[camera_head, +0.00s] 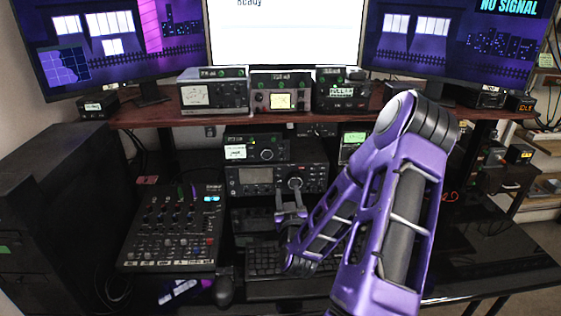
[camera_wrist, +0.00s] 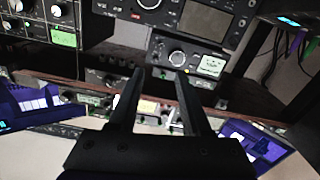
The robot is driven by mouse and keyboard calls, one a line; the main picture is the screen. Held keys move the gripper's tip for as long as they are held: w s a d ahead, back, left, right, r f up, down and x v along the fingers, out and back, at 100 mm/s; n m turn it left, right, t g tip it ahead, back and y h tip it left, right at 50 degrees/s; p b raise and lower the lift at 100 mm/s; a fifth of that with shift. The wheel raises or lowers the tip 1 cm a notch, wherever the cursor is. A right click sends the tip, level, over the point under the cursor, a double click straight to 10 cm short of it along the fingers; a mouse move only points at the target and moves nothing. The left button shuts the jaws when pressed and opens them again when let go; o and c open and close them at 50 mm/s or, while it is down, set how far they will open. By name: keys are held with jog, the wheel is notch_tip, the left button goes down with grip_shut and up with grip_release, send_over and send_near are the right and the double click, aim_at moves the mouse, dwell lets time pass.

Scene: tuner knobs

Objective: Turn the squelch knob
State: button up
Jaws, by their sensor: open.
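My gripper (camera_head: 288,190) is open and empty in front of the large radio (camera_head: 250,180), close to that radio's big round knob (camera_head: 295,183) in the head view. In the wrist view, which looks inverted, my two fingers (camera_wrist: 158,76) stand apart. Beyond their tips is a small radio (camera_wrist: 196,52) with a lit display and a round knob (camera_wrist: 177,57). The same small radio (camera_head: 256,149) sits above the large one in the head view. Labels are too small to read, so I cannot tell which knob is squelch. Contact with any knob is not visible.
A dark red shelf (camera_head: 150,113) carries several more radios above. A mixer (camera_head: 175,232) stands at the left, with a keyboard (camera_head: 262,258) and a mouse (camera_head: 223,291) on the glossy desk. Monitors (camera_head: 95,45) stand behind. My purple arm covers part of the right side.

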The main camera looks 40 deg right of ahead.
aim_at(282, 159)
jog(key=x, duration=1.7)
jog(key=shift+d, duration=0.2)
grip_shut()
